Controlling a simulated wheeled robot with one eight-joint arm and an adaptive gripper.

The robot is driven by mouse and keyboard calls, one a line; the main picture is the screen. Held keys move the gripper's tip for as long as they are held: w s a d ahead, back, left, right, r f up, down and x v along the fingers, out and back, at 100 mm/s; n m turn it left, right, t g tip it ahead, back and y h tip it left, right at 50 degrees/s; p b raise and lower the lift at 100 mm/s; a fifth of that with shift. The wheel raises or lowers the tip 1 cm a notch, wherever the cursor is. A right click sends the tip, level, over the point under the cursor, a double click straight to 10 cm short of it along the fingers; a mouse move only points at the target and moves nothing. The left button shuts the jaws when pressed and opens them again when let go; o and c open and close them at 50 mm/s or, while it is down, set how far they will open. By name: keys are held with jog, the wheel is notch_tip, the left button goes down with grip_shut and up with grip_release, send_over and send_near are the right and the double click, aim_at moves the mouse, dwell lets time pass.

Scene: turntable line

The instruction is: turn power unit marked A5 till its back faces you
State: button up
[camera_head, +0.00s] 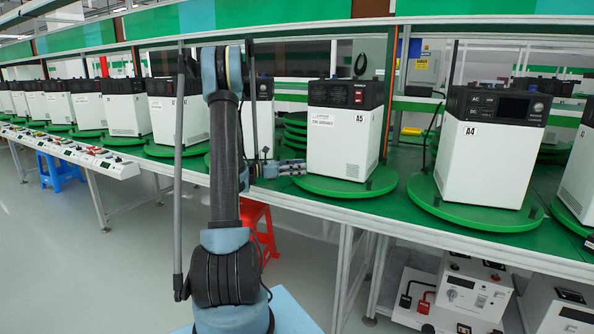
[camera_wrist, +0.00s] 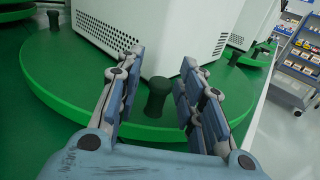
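The power unit marked A5 (camera_head: 341,145) stands upright on a round green turntable (camera_head: 335,190). It is a white box with a black top band. The face toward me carries the A5 mark, a serial label and reddish sockets or switches; no display shows on it. My gripper (camera_head: 297,167) is at the turntable's left edge. In the wrist view my gripper (camera_wrist: 160,75) is open, its fingers either side of a dark green peg (camera_wrist: 158,96) on the turntable (camera_wrist: 75,95). Contact with the peg is unclear. The unit's white body (camera_wrist: 165,35) rises just beyond.
Unit A4 (camera_head: 490,150) stands on its own turntable (camera_head: 428,193) to the right. More units line the bench to the left. A red stool (camera_head: 262,225) is below the bench, and a lower shelf with devices (camera_head: 470,290) is at the right.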

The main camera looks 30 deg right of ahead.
jog(key=v, duration=1.2)
dwell(0.6)
